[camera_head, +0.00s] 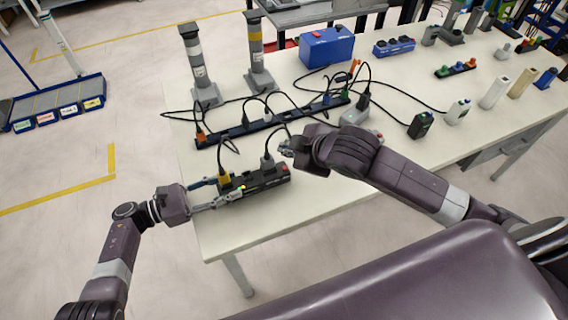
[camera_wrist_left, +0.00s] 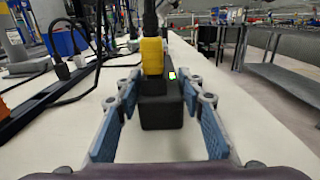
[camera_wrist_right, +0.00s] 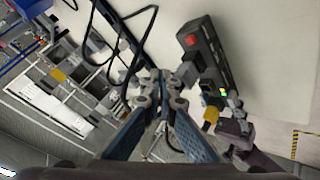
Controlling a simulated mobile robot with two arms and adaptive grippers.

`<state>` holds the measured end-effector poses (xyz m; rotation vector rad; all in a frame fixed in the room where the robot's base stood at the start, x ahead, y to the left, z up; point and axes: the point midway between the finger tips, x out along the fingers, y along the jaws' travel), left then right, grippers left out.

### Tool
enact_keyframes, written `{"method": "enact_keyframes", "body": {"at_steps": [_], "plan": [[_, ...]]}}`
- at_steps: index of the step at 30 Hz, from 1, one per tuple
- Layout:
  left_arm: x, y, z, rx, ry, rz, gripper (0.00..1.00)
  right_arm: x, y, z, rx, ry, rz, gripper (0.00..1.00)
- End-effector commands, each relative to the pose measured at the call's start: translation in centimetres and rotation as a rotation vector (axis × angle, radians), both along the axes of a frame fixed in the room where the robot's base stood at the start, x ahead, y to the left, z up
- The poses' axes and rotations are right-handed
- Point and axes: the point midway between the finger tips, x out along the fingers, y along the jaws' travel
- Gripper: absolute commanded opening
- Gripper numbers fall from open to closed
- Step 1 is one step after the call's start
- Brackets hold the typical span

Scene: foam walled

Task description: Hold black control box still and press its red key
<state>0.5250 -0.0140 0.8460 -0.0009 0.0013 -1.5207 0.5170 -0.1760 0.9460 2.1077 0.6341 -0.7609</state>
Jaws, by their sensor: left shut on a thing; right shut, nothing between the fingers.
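The black control box (camera_head: 262,181) lies near the table's front left edge, with a yellow plug (camera_head: 225,180) at its left end and a grey plug beside it. In the right wrist view its red key (camera_wrist_right: 190,40) shows near the end away from the yellow plug, by a green light (camera_wrist_right: 223,92) at the other end. My left gripper (camera_head: 222,192) is shut on the box's left end; in the left wrist view its fingers flank the box (camera_wrist_left: 160,112). My right gripper (camera_head: 287,149) is shut and empty, above and behind the box's right end, apart from the key.
A long black power strip (camera_head: 270,124) with several plugs and loose cables lies behind the box. Two grey posts (camera_head: 198,70) and a blue case (camera_head: 327,46) stand further back. The tabletop right of the box is bare, partly under my right arm.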

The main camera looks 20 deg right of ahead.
Motion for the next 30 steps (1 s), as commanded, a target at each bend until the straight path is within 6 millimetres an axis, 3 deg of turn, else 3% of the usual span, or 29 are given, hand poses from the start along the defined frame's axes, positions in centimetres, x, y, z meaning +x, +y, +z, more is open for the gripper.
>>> {"method": "enact_keyframes", "body": {"at_steps": [2,3,8,19,30], "plan": [[0.0,0.0,0.0,0.0,0.0,0.0,0.05,0.0,0.0,0.0,0.0,0.0,0.0,0.0],[0.0,0.0,0.0,0.0,0.0,0.0,0.4,0.0,0.0,0.0,0.0,0.0,0.0,0.0],[0.0,0.0,0.0,0.0,0.0,0.0,0.56,0.0,0.0,0.0,0.0,0.0,0.0,0.0],[0.0,0.8,0.0,0.002,0.0,0.001,0.56,0.0,0.0,0.0,0.0,0.0,0.0,0.0],[-0.3,8.0,-0.1,0.004,0.002,0.002,0.56,0.0,0.0,0.0,0.0,0.0,0.0,0.0]]}}
